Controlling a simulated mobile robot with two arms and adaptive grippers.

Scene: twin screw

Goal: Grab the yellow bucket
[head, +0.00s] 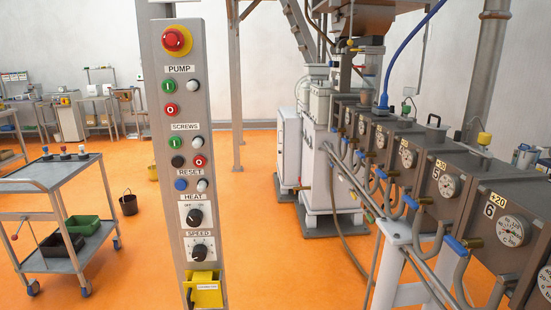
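Neither of my grippers shows in the head view.
A control post (175,110) with buttons and a yellow box (205,290) stands close in front. A grey cart (45,172) with green and black bins is at left. A machine (425,165) with gauges fills the right. Orange floor between cart and post is mostly open.

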